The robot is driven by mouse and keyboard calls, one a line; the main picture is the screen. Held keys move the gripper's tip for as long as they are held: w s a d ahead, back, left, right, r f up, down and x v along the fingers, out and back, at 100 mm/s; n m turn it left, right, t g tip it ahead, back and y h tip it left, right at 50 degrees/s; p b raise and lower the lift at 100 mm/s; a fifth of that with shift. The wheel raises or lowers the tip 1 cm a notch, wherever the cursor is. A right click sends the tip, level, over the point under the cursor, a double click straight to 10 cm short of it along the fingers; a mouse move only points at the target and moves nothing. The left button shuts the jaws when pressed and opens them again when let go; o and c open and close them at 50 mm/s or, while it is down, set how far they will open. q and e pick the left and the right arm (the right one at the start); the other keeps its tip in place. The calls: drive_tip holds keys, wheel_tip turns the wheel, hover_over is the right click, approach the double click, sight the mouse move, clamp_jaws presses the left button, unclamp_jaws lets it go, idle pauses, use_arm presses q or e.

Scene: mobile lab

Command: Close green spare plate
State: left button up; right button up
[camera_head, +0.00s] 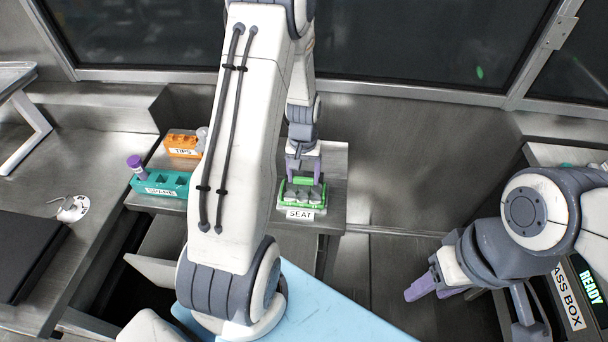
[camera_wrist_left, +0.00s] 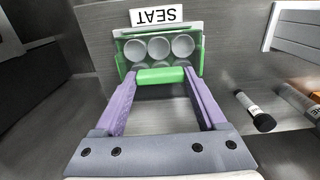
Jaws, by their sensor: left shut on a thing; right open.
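A green plate (camera_head: 287,204) sits behind the SEAT label on the back shelf; several round grey wells show in it. In the left wrist view the plate (camera_wrist_left: 198,58) has a green bar (camera_wrist_left: 160,75) along its near edge. My left gripper (camera_head: 304,180) has its purple fingers at the two ends of this bar. In the left wrist view, the left gripper (camera_wrist_left: 160,83) is shut on the bar. Whether the bar belongs to a lid, I cannot tell. My right gripper (camera_head: 437,283) is open and empty at the lower right, well away from the plate.
A teal SPARE rack (camera_head: 162,183) with a purple-capped tube (camera_head: 136,164) and an orange TIPS rack (camera_head: 182,143) stand left of my left arm. A dark-capped vial (camera_wrist_left: 255,112) lies at the right of the wrist view. A box labelled BOX (camera_head: 568,300) is at the lower right.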

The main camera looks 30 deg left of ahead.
sight(303, 178)
use_arm(q)
drive_tip(key=shift+f+b, duration=1)
drive_tip(key=shift+f, duration=0.6)
drive_tip(key=o, duration=1.3)
drive_tip(key=shift+c, duration=0.2)
wheel_tip(303, 178, up, 10)
drive_tip(key=shift+r+b, duration=0.2)
drive_tip(key=shift+b, duration=0.1)
